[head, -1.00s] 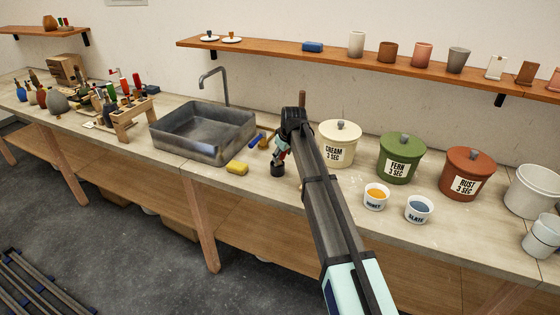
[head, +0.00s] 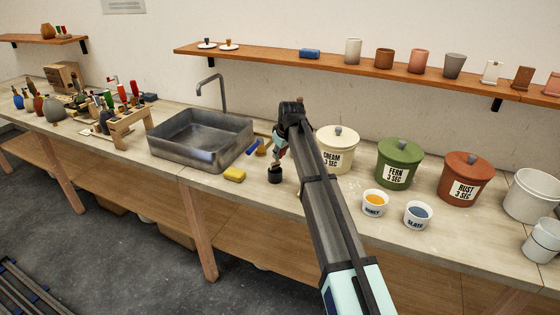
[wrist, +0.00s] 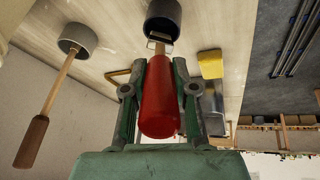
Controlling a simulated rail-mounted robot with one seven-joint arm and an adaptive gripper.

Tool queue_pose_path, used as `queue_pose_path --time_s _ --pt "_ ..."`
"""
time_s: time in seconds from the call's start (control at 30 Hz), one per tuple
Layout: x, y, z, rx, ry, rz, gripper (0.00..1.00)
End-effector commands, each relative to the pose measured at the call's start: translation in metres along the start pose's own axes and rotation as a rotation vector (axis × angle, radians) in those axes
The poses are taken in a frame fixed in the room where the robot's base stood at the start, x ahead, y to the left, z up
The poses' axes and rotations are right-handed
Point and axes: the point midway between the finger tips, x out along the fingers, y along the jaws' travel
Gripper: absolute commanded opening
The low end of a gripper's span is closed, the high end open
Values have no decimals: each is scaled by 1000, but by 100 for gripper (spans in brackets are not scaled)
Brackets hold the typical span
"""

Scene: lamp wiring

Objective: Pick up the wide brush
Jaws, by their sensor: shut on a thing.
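My gripper (wrist: 160,105) is shut around the thick red handle (wrist: 160,100) of a brush that I take to be the wide brush. A pale neck and a metal band (wrist: 157,42) show beyond the handle, and the bristles are hidden. A dark round pot (wrist: 162,15) lies at the brush's far end; I cannot tell whether the tip is inside it. In the head view the pot (head: 275,175) stands on the bench just below my gripper (head: 279,152), which is partly hidden by my arm.
Another dark pot (wrist: 76,38) holds a slim tool with a brown handle (wrist: 31,142). A yellow sponge (head: 235,174) and a blue-handled tool (head: 253,146) lie near the sink (head: 200,138). Lidded buckets, such as the cream one (head: 337,150), stand right of my arm.

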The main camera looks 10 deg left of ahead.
Motion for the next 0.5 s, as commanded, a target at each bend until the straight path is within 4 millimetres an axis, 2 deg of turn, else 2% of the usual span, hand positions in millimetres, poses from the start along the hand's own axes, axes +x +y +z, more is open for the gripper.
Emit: queue_pose_path --time_s 0.17,0.5 --pt "-30 6 -14 0 3 1 0" --pt "-104 18 -45 0 3 2 0"
